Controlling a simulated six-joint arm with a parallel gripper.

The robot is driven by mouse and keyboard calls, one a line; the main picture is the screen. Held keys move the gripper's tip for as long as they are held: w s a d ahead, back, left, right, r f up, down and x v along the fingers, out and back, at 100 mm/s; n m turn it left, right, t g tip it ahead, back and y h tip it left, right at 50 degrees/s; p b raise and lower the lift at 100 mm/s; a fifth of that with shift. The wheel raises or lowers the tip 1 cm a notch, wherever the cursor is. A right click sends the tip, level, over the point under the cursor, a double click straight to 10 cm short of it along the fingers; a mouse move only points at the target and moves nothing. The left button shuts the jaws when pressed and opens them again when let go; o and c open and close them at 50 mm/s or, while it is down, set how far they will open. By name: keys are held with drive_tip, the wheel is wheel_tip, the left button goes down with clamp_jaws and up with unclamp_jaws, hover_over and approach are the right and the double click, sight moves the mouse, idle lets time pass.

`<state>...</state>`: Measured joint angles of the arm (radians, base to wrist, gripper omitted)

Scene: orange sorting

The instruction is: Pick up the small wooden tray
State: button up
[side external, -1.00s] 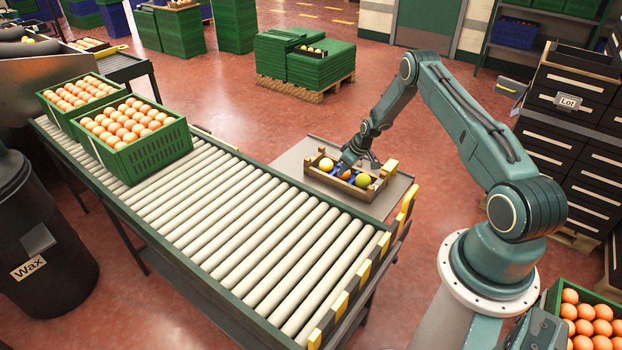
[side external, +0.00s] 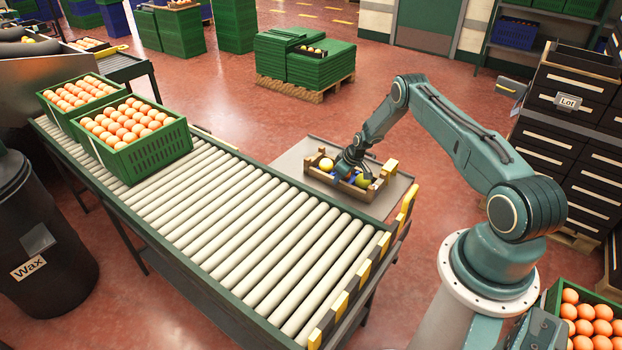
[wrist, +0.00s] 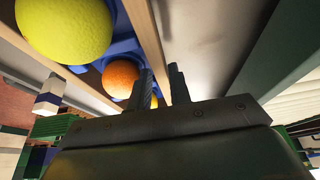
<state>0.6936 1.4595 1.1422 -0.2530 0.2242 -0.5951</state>
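The small wooden tray (side external: 344,186) sits on the grey side table, with yellow fruit (side external: 326,164) at its left end and a yellow-green fruit (side external: 362,181) at its right. The wrist view shows a large yellow fruit (wrist: 65,25) and an orange one (wrist: 121,78) in blue cups beside the tray's wooden wall (wrist: 143,32). My gripper (wrist: 163,86) is low at the tray's near long wall, one finger inside and one outside. The fingers are apart around the wall, and I see no clear grip on it. My wrist hides part of the tray in the side view.
The grey table (side external: 296,160) has bare room around the tray. The roller conveyor (side external: 235,215) runs along its near side, with green crates of oranges (side external: 160,150) at the far left. Yellow blocks (side external: 408,197) line the conveyor's right end.

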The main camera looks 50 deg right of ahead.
drive_tip(key=shift+w+f, duration=0.2)
drive_tip(key=shift+f, duration=0.3)
drive_tip(key=shift+c, duration=0.4)
drive_tip(key=shift+r, duration=0.1)
clamp_jaws()
